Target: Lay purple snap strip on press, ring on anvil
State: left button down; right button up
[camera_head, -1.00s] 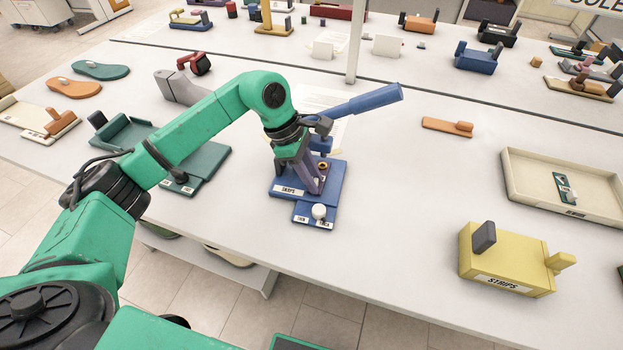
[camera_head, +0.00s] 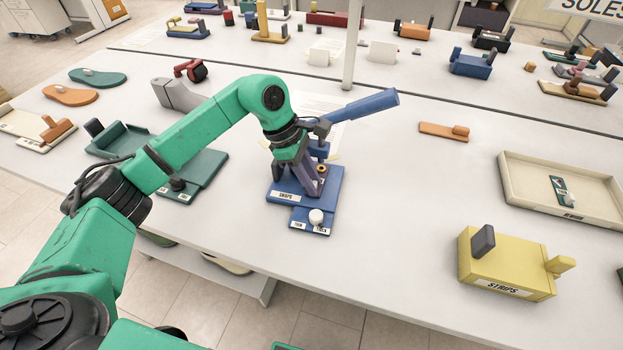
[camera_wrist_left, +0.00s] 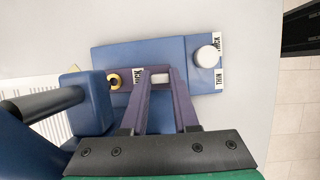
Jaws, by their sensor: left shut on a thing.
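The blue press (camera_head: 278,186) stands on the table, with a long blue lever (camera_head: 360,104) raised to the right. My left gripper (camera_head: 312,186) points down over its base; its purple-grey fingers also show in the left wrist view (camera_wrist_left: 160,80). They are shut on a small pale block, which I take for the grip of the purple snap strip (camera_wrist_left: 124,70). The strip's dark band lies low along the base, mostly hidden by the fingers. A brass ring (camera_wrist_left: 115,80) shows beside the left finger, also in the head view (camera_head: 321,168). Exact contact with the anvil is unclear.
A white knob (camera_head: 316,216) sits on the press's front plate between thin and thick labels. A yellow strips box (camera_head: 500,268) and cream tray (camera_head: 520,178) stand to the right. A green fixture (camera_head: 205,170) is left. Table between press and yellow box is clear.

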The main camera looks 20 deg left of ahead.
pick_arm(q)
jog(key=shift+f, duration=0.1)
dwell(0.3)
jog(key=c, duration=0.6)
grip_release()
jog(key=b+v, duration=0.2)
jog(key=v, duration=1.2)
jog(key=shift+r+b, duration=0.3)
jog(key=shift+w+a, duration=0.1)
